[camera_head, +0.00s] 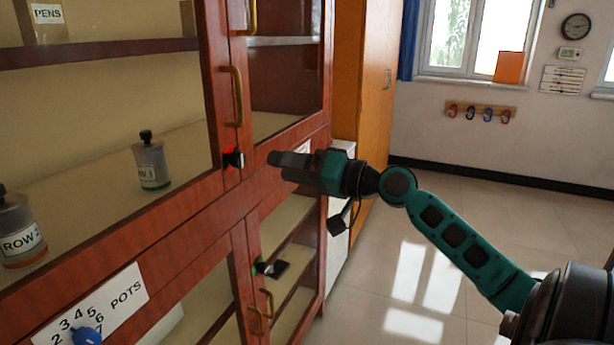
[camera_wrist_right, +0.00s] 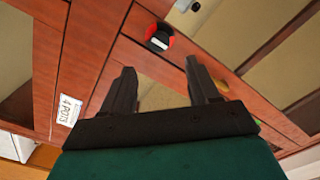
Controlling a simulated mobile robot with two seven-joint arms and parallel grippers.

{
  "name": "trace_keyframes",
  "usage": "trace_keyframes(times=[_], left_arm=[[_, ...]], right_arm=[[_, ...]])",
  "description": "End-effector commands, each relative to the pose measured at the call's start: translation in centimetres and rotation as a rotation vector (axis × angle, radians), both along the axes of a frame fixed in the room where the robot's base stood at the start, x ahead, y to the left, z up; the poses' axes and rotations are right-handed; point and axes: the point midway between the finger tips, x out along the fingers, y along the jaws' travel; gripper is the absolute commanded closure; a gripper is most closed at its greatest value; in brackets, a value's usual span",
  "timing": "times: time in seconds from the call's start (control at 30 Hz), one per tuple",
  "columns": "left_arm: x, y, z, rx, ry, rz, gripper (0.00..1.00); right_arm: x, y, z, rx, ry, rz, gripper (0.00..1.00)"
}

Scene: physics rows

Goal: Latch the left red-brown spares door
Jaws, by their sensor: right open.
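The red-brown cabinet's upper left door (camera_head: 216,85) has a glass pane and a brass handle (camera_head: 237,97). It looks about flush with the frame; a small gap cannot be ruled out. At its lower right corner is a black latch (camera_head: 238,159) with a red patch, and the latch also shows in the right wrist view (camera_wrist_right: 158,40) inside a red ring. I cannot read which door is the spares door. My right gripper (camera_head: 274,159) is open and empty, just right of the latch and apart from it. In the wrist view the latch lies beyond its fingertips (camera_wrist_right: 160,68). My left gripper is not in view.
A lower door has a black lever latch (camera_head: 278,270) with a green patch and brass handles (camera_head: 262,304). A POTS label with a blue knob (camera_head: 88,336) is at lower left. Bottles (camera_head: 150,165) stand inside. An orange-brown cabinet (camera_head: 360,90) stands behind; the floor at right is clear.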

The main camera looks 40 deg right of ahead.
Motion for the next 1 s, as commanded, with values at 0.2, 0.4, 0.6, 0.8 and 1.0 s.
trace_keyframes(times=[0.2, 0.4, 0.6, 0.8, 1.0], left_arm=[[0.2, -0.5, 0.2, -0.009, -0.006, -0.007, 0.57], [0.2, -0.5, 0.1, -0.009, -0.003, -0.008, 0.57], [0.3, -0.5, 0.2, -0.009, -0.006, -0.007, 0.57], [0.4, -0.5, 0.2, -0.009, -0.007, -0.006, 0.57], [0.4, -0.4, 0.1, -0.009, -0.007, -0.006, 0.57]], right_arm=[[-2.3, -0.9, -0.1, 0.001, 0.0, 0.0, 0.4], [-3.2, -1.3, 0.0, 0.0, 0.0, 0.0, 0.4], [-3.2, -1.3, 0.0, 0.0, 0.0, 0.0, 0.4], [-3.2, -1.3, 0.0, 0.0, 0.0, 0.0, 0.4], [-3.2, -1.3, -0.2, -0.002, 0.003, -0.002, 0.4]])
